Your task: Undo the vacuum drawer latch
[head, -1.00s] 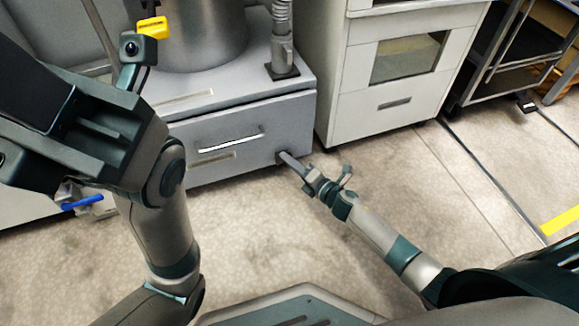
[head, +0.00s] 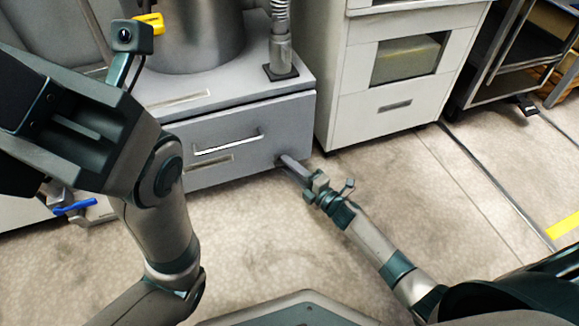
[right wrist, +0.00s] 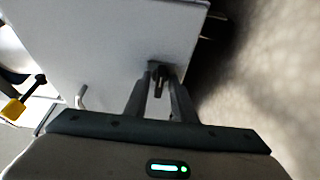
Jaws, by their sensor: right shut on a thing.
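The vacuum drawer (head: 222,148) is a grey drawer front with a pale bar handle (head: 228,144), low in the grey cabinet; it looks closed. The small dark latch (head: 279,161) sits at the drawer's right end. It also shows in the right wrist view (right wrist: 158,83), between the fingertips. My right gripper (head: 290,164) reaches it from the lower right and is shut on it; the fingers hide part of it. My left arm fills the left of the head view, and its fingertips are not clearly seen.
A steel cylinder (head: 205,35) and a ribbed hose (head: 279,40) stand on the cabinet top. A white cabinet (head: 395,105) stands to the right, with a dark cart (head: 500,60) beyond it. A blue-handled valve (head: 74,208) is at the left. The floor in front is clear.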

